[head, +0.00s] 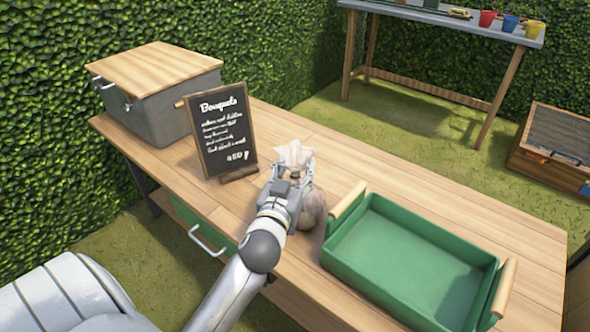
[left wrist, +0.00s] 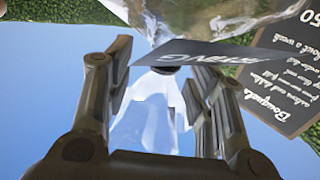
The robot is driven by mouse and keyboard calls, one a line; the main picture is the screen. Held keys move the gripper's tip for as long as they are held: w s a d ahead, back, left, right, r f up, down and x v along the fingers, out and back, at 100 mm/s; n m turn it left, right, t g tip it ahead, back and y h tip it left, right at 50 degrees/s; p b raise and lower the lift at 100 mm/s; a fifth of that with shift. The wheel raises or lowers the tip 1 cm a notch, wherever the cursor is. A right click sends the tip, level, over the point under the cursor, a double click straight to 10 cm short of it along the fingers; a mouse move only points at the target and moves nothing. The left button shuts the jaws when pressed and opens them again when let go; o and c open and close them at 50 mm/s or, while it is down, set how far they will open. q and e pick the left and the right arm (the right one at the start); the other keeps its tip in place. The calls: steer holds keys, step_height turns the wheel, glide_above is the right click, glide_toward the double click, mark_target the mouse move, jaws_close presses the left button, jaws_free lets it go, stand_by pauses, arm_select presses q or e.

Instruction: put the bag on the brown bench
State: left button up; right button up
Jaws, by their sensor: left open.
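The bag, pale and partly see-through with a beige lower part (head: 313,210), is at the middle of the long brown wooden bench (head: 400,185). Its lighter gathered top (head: 293,153) shows beyond my left gripper (head: 294,172). The gripper is over the bag and hides much of it. In the left wrist view, the open fingers (left wrist: 165,100) stand on both sides of the bag's clear top (left wrist: 150,118), with a dark printed label (left wrist: 225,62) across the bag. I cannot tell whether the fingers touch it. My right gripper is not in view.
A chalkboard sign (head: 222,130) stands just left of the bag. A green tray (head: 400,285) with wooden handles sits to the right. A grey box with a wooden lid (head: 155,68) is at the left end. A table with small pots (head: 487,18) stands behind.

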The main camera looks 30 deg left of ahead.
arm_select(q)
steer(key=shift+r, duration=0.1)
steer(key=shift+s+d, duration=0.1)
steer(key=shift+s, duration=0.15)
steer(key=v, duration=1.1)
steer(key=shift+s+r+b, duration=0.1)
steer(key=shift+s+b, duration=0.1)
steer(key=shift+b, duration=0.1)
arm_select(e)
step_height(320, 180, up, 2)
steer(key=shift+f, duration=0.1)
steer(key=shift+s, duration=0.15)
